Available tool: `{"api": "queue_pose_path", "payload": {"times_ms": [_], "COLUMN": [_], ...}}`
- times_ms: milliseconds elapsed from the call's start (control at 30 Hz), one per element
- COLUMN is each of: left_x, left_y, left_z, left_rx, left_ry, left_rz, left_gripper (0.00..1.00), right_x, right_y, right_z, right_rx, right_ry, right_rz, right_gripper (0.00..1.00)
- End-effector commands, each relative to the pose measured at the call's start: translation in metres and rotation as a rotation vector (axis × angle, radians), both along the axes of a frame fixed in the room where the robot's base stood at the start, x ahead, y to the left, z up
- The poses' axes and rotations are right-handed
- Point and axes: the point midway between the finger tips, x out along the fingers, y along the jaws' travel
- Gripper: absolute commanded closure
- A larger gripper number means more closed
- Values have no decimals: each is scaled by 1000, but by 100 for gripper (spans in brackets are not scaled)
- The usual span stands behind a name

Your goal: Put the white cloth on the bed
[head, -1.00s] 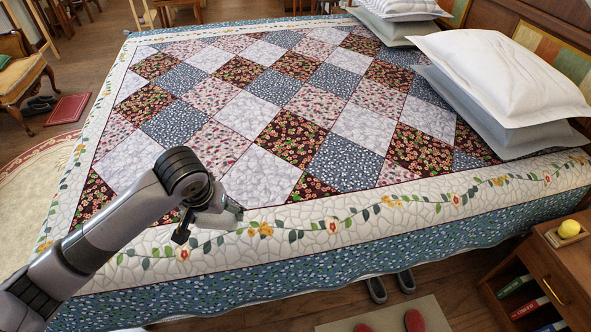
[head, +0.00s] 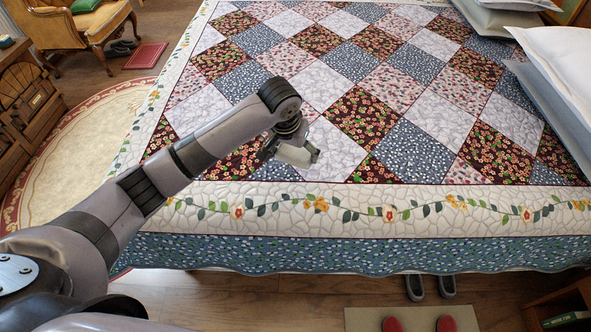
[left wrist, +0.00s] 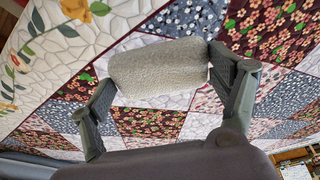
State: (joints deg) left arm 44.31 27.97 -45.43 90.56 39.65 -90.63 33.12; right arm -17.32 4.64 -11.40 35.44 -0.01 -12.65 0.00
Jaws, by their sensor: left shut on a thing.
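The white cloth (left wrist: 158,72) looks like a rolled or folded pale towel between the fingers of my left gripper (left wrist: 160,82) in the left wrist view. My left gripper is shut on it. In the head view the left gripper (head: 288,146) reaches over the near part of the bed (head: 420,222), and a pale end of the cloth (head: 302,156) shows there. The cloth is above the patchwork quilt; I cannot tell whether it touches it. My right gripper is not in view.
Pillows (head: 560,62) lie along the bed's right side. The middle of the quilt is clear. An armchair (head: 85,25) and a round rug (head: 80,150) are to the left. Red slippers (head: 390,324) lie on a mat below the near edge, and a nightstand (head: 560,308) stands at bottom right.

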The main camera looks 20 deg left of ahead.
Motion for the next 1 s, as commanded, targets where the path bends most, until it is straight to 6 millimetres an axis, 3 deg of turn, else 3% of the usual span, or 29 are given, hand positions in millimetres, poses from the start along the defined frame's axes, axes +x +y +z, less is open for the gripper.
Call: {"api": "queue_pose_path", "payload": {"times_ms": [100, 333, 533, 967, 1000], "left_x": [-1, 0, -1, 0, 0], "left_y": [1, 1, 0, 0, 0], "left_z": [-25, -46, -76, -83, -84], "left_rx": [1, 2, 1, 0, 0], "left_ry": [3, 2, 2, 0, -1], "left_rz": [1, 1, 0, 0, -1], "left_gripper": [48, 48, 48, 48, 17], "right_x": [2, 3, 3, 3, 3], "right_y": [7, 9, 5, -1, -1], "right_z": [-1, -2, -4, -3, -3], "right_rx": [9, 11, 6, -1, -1], "right_ry": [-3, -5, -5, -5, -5], "right_rz": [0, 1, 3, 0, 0], "right_gripper": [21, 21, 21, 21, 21]}}
